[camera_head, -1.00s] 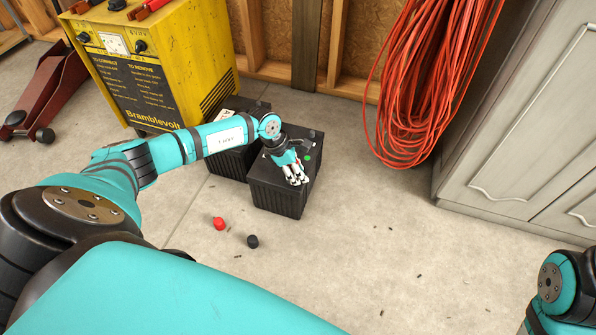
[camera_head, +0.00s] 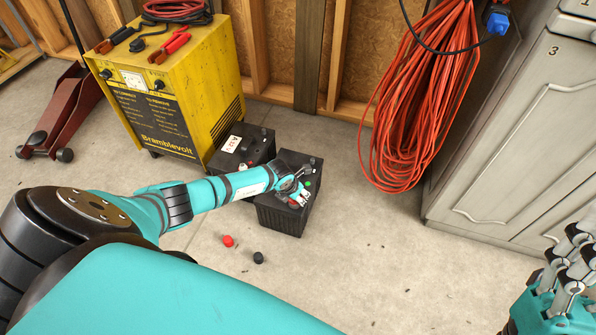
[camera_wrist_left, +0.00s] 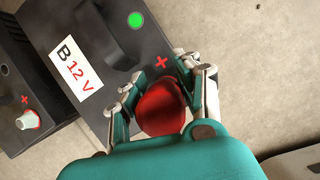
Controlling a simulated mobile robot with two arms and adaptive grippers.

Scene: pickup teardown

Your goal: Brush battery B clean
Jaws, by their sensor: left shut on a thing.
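Battery B (camera_head: 285,213) is a black box on the concrete floor. Its white "B 12 V" label (camera_wrist_left: 77,76), red plus mark and green dot (camera_wrist_left: 135,20) show in the left wrist view. My left gripper (camera_head: 300,198) is over its top at the right side. It is shut on a red rounded thing (camera_wrist_left: 160,108), beside the plus mark. The underside of this thing and the terminal there are hidden, so I cannot tell whether it is a brush. My right gripper (camera_head: 567,268) is at the lower right; its fingers overlap and the gap is unclear.
Another black battery (camera_head: 226,160) stands close on the left, with a pale post (camera_wrist_left: 28,120). A yellow charger (camera_head: 215,75) is behind it. A red cap (camera_head: 228,241) and black cap (camera_head: 258,259) lie in front. Orange cable (camera_head: 405,130) and grey cabinets (camera_head: 500,150) are right.

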